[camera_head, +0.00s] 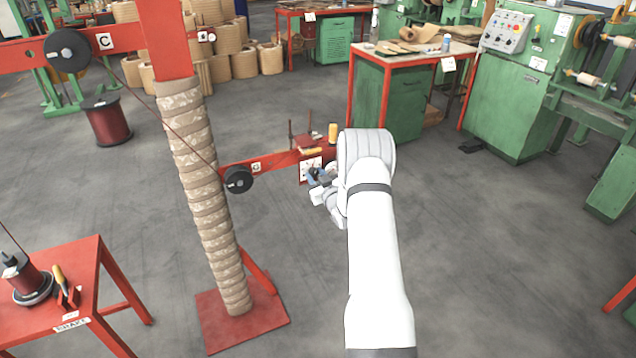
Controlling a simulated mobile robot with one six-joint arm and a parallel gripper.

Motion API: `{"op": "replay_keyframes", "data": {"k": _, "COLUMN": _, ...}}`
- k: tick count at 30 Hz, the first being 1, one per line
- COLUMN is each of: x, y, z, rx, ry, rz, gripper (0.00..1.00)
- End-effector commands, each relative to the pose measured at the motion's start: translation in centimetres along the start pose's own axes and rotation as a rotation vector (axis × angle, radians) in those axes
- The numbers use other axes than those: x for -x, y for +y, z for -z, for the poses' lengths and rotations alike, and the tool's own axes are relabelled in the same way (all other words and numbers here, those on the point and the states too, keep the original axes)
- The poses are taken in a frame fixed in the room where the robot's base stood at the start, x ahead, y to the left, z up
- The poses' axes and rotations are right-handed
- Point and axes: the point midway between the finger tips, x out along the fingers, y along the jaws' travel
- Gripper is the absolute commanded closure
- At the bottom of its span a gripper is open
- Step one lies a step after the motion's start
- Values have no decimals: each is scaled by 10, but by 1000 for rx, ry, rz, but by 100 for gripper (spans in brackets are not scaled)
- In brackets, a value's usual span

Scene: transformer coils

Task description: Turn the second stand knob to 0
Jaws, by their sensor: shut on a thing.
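A white dial plate (309,168) with dark marks sits on the front of the red arm's end block, right of the wrapped post. My gripper (315,180) is at the lower right of this plate, shut on the stand knob. The knob itself is hidden by the jaws, so its pointer and setting cannot be read. My white arm reaches up from the bottom and covers part of the block's right side.
The red stand post (202,190), wrapped in tan strips, rises at left from a red base (245,318). A black pulley (238,180) hangs on the lower arm. A red table (85,285) stands at lower left. Grey floor is open at right.

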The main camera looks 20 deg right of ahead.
Motion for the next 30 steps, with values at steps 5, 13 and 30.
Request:
{"op": "replay_keyframes", "data": {"k": 5, "x": 0, "y": 0, "z": -9, "rx": 158, "ry": 4, "rz": -3, "gripper": 92}}
{"op": "replay_keyframes", "data": {"k": 13, "x": 0, "y": 0, "z": -8, "rx": 416, "ry": 5, "rz": -3, "gripper": 92}}
{"op": "replay_keyframes", "data": {"k": 30, "x": 0, "y": 0, "z": -8, "rx": 959, "ry": 4, "rz": -3, "gripper": 92}}
